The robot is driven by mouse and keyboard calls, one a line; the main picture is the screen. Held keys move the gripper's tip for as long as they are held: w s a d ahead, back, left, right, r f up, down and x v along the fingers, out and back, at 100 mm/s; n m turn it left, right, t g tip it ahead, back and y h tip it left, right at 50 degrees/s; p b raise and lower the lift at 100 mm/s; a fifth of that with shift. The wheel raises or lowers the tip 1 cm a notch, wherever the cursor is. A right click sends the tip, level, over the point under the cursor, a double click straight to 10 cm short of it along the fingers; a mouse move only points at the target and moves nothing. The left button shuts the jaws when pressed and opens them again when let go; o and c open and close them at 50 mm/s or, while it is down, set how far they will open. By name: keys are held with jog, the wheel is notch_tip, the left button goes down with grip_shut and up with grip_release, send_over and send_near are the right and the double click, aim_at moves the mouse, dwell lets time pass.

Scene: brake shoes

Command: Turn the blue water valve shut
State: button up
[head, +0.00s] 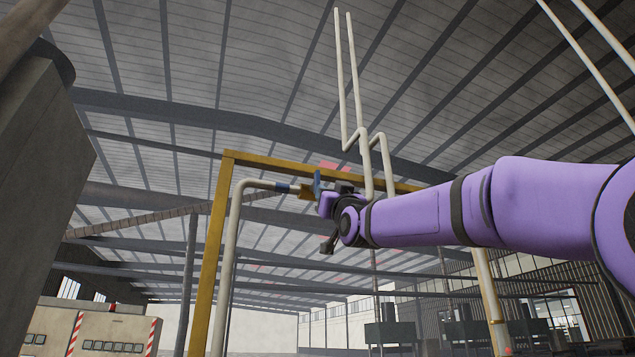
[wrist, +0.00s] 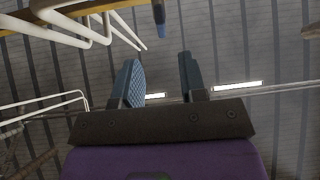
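In the head view, a blue valve handle (head: 317,182) stands at the end of a white pipe (head: 235,225), beside a brass-coloured fitting (head: 305,191) and a blue band. My gripper end is close to the handle there and partly overlaps it, so contact cannot be told. In the wrist view, my gripper (wrist: 158,58) is open, with a gap between its two fingers and nothing in it. A narrow blue part (wrist: 160,20) shows beyond the fingertips, apart from them; I cannot tell whether it is the handle or another valve part.
A yellow frame (head: 212,240) surrounds the pipework. White pipes (head: 352,100) run down close above my wrist. A grey block (head: 45,160) stands at the left, above a cabinet (head: 110,330) with striped edges. Open hall space lies behind.

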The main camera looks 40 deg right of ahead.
aim_at(317, 182)
jog(key=x, duration=1)
jog(key=shift+w, duration=0.1)
grip_shut()
